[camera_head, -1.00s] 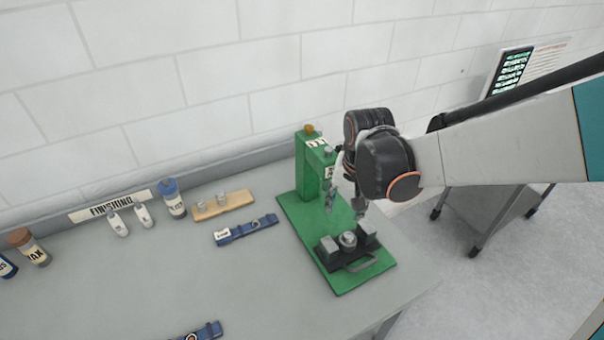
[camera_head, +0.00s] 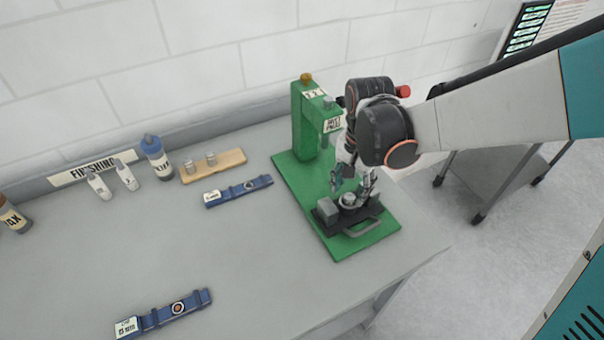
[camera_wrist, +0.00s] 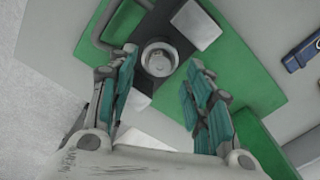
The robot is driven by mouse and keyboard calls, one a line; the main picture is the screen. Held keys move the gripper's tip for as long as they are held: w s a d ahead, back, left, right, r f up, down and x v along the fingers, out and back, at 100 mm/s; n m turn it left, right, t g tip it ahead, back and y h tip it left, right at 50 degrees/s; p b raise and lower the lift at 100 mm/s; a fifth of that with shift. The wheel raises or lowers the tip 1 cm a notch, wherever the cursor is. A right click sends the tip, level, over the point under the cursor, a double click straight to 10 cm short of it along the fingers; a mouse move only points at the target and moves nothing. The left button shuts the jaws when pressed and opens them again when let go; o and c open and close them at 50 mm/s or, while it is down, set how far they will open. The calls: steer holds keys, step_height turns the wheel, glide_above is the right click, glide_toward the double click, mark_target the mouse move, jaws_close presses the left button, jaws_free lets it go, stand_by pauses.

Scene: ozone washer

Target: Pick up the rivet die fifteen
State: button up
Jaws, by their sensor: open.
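A grey metal cylindrical die (camera_head: 348,199) sits upright in the black holder (camera_head: 357,218) on the green press base. In the wrist view the round die (camera_wrist: 159,58) lies between and just beyond my fingertips, with a ring-shaped top. No number is readable on it. My gripper (camera_head: 355,180) is open just above the die, fingers pointing down, one on each side; I cannot tell whether they touch it. Two more small metal cylinders (camera_head: 211,159) stand on a wooden board (camera_head: 230,163) to the left; their markings cannot be read.
The green press (camera_head: 305,125) rises behind my gripper. The holder has a handle (camera_head: 362,230) in front and grey blocks beside the die. The bench's middle is clear.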

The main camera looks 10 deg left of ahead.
mark_target(350, 196)
step_height(350, 196, down, 4)
steer(key=shift+w+r+b, duration=0.1)
steer(key=shift+r+b, duration=0.15)
steer(key=shift+b, duration=0.65)
steer(key=shift+r, duration=0.1)
steer(key=shift+c, duration=0.5)
jaws_close()
